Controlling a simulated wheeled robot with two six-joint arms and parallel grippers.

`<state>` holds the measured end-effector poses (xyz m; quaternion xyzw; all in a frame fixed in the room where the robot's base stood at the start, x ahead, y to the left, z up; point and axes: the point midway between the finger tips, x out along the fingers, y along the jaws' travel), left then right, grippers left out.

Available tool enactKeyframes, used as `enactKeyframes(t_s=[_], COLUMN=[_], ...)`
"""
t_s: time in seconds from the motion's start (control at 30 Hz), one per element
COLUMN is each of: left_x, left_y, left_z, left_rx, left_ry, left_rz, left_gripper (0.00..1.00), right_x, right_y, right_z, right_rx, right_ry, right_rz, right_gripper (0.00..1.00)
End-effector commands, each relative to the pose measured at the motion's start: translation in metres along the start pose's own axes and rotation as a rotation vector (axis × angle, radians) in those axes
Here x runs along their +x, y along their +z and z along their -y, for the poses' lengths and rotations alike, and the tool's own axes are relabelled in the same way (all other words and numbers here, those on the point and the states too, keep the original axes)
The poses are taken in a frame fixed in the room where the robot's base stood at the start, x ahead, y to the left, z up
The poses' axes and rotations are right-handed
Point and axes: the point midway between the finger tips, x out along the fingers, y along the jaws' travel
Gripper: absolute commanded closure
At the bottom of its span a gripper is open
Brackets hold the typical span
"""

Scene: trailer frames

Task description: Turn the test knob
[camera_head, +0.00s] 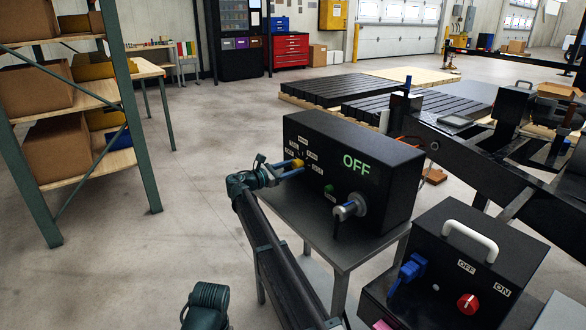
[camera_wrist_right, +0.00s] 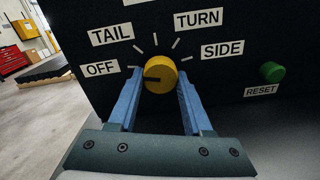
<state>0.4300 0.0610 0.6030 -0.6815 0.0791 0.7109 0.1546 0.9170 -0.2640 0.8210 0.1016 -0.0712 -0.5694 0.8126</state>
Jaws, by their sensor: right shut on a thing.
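The yellow test knob (camera_wrist_right: 161,68) sits on the front of a black test box (camera_head: 385,195). White labels OFF, TAIL, TURN and SIDE stand around it, with one more label cut off at the top. Its dark pointer line points left, toward the OFF mark. My right gripper (camera_wrist_right: 160,88) is shut on the knob, a blue finger on each side. In the head view, the knob (camera_head: 298,163) shows between the fingertips of my right gripper (camera_head: 293,168). The box display (camera_head: 357,163) reads OFF in green. My left gripper is not in view.
A green RESET button (camera_wrist_right: 272,72) is right of the knob. The box stands on a grey table (camera_head: 345,245). Shelves (camera_head: 75,100) stand left.

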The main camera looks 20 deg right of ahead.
Motion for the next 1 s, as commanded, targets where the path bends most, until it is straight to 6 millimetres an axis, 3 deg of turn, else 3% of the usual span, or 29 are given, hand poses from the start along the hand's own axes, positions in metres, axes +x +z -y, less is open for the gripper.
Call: enactKeyframes(t_s=[1.0], left_x=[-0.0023], left_y=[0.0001], left_z=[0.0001], left_rx=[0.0], left_ry=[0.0], left_rz=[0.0], left_gripper=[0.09], right_x=[-0.0006], right_y=[0.0015], right_z=[-0.0027], right_rx=[0.924], right_ry=[-0.001], right_rz=[0.0], right_gripper=[1.0])
